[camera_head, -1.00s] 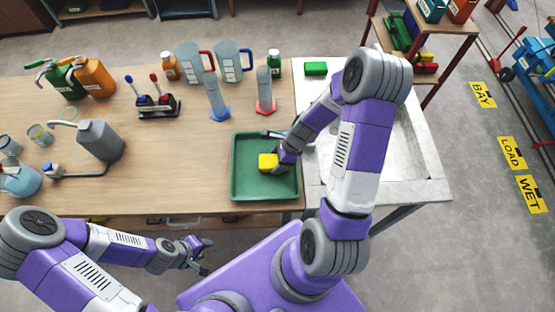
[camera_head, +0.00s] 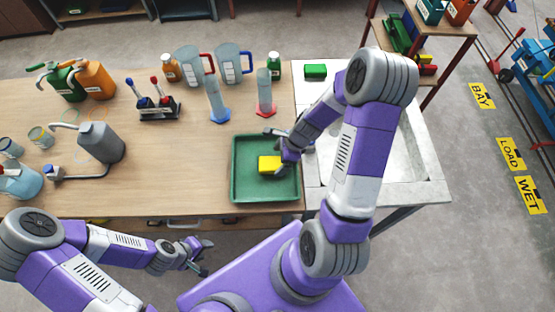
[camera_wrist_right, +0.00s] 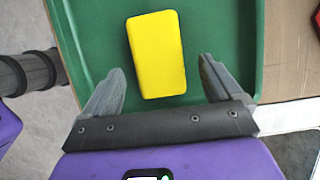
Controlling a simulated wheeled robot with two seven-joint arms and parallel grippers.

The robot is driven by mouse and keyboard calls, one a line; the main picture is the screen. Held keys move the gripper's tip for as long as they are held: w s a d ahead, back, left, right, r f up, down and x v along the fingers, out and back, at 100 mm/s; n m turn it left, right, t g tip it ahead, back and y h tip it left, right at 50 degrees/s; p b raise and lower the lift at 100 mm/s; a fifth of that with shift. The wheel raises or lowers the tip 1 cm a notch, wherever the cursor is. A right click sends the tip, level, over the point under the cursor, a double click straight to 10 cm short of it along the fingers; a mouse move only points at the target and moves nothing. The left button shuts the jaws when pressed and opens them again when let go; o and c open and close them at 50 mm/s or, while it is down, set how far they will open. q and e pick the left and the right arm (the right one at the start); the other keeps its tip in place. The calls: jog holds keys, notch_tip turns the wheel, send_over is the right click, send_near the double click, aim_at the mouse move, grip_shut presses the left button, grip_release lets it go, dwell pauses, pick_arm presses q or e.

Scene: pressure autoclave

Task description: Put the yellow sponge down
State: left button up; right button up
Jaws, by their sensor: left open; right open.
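The yellow sponge (camera_head: 268,164) lies on the floor of the green tray (camera_head: 246,190), right of the tray's middle. In the right wrist view the sponge (camera_wrist_right: 157,54) lies just ahead of the fingertips. My right gripper (camera_head: 280,148) is over the tray's right side. Its two fingers (camera_wrist_right: 160,85) are spread wide with a clear gap on each side of the sponge, and it holds nothing. My left gripper (camera_head: 204,256) is open and empty in front of the table's near edge, away from the tray.
A blue-footed cylinder (camera_head: 218,103) and a red-footed cylinder (camera_head: 264,95) stand behind the tray. A green sponge (camera_head: 316,70) lies on the sink's back ledge. The sink (camera_head: 400,160) is to the right. Table left of the tray is clear.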

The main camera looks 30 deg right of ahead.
pick_arm(q)
notch_tip(320, 180, up, 3)
jog(key=shift+f+p, duration=0.1)
jog(key=shift+p, duration=1.1)
pick_arm(e)
jog(key=v, duration=0.9)
jog(key=shift+r, duration=0.4)
